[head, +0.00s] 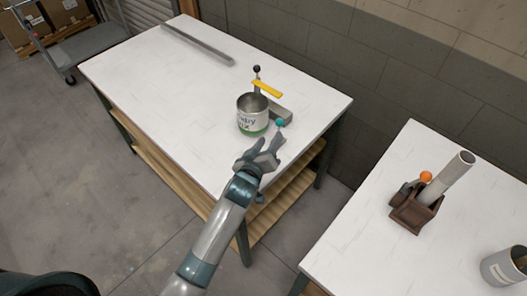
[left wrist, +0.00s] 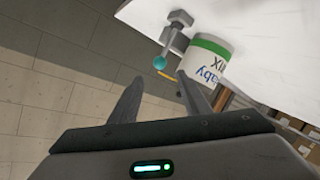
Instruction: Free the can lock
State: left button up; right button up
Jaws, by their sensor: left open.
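A metal can (head: 252,121) with a white label and green band stands upright on the white table, near its front right part. It also shows in the left wrist view (left wrist: 208,58), tilted by the camera angle. A grey clamp-like lock (head: 281,112) sits against the can's right side. It has a teal knob (head: 280,123) low at the front, a yellow bar (head: 267,88) over the can's rim and a black-knobbed post (head: 257,69). The teal knob is also in the left wrist view (left wrist: 159,62). My left gripper (head: 262,149) is open and empty, just in front of the can and teal knob, apart from both.
A long grey bar (head: 197,44) lies at the table's far left. A second white table (head: 350,220) on the right holds a brown holder (head: 412,215) with an orange knob and grey tube, and a grey container (head: 503,268). A wall runs behind.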

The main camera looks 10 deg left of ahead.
pick_arm(q)
jog(key=shift+b+v, duration=0.5)
jog(key=shift+v, duration=1.95)
jog(key=shift+d, duration=0.15)
jog(key=c, duration=0.9)
jog(key=shift+d+f, duration=0.2)
jog(key=shift+d, duration=0.1)
grip_shut()
jog(key=s+d+f+n+t+h+b, duration=0.2)
jog(key=d+t+h+b, duration=0.15)
jog(key=d+b, duration=0.35)
jog(key=a+f+n+t+y+b, duration=0.2)
jog(key=a+f+n+y, duration=0.2)
jog(key=f+n+y, duration=0.2)
jog(key=shift+s+a+n+b, duration=0.2)
jog(key=shift+a+n+b, duration=0.1)
jog(key=shift+n, duration=0.7)
